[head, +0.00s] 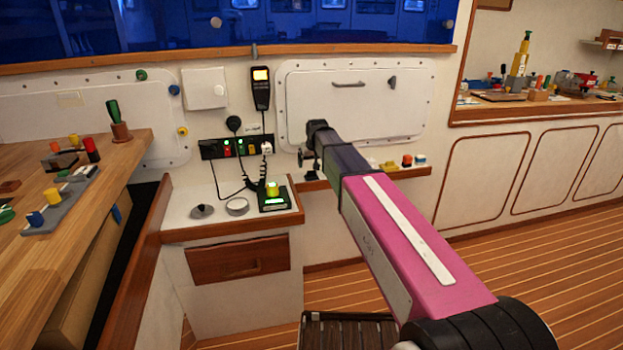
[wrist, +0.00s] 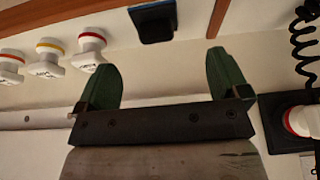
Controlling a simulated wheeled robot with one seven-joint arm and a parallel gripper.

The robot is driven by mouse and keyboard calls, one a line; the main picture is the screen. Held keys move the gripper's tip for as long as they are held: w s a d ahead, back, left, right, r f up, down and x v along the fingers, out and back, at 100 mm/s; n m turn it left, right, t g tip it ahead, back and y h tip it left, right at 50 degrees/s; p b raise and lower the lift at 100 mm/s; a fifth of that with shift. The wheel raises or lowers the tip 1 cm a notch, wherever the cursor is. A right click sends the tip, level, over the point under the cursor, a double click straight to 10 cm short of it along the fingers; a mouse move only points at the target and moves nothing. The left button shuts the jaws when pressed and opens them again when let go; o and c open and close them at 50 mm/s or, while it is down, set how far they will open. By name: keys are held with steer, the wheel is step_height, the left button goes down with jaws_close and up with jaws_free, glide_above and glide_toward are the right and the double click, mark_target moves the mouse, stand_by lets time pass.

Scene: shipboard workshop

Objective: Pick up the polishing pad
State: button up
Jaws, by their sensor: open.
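A dark blue, flat, square-looking block (wrist: 153,20) shows at the top of the wrist view, beyond and between my fingertips. It may be the polishing pad, but I cannot tell for certain. My gripper (wrist: 161,62) has two green fingers spread wide with nothing between them. The block is apart from both fingers. In the head view my gripper (head: 304,158) is small and partly hidden by my arm, near the left end of the wall shelf.
The wall shelf (head: 345,179) holds small yellow, orange and blue-white items. White knobs with coloured bands (wrist: 45,58) and a coiled cord (wrist: 303,45) flank my gripper. A white-topped cabinet (head: 228,228) and a wooden bench (head: 100,180) stand left. The floor at right is clear.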

mark_target(312, 171)
steer(key=x, duration=0.7)
steer(key=shift+w+d+f, duration=0.1)
steer(key=shift+d+f, duration=0.05)
steer(key=shift+f, duration=0.3)
steer(key=c, duration=1.1)
steer(key=shift+r, duration=0.1)
steer(key=shift+r, duration=0.4)
step_height(312, 171, up, 4)
steer(key=shift+f, duration=0.15)
steer(key=s+a+r, duration=0.6)
steer(key=a, duration=0.3)
steer(key=shift+s+a+r, duration=0.2)
steer(key=shift+s+a, duration=0.05)
steer(key=shift+s, duration=0.15)
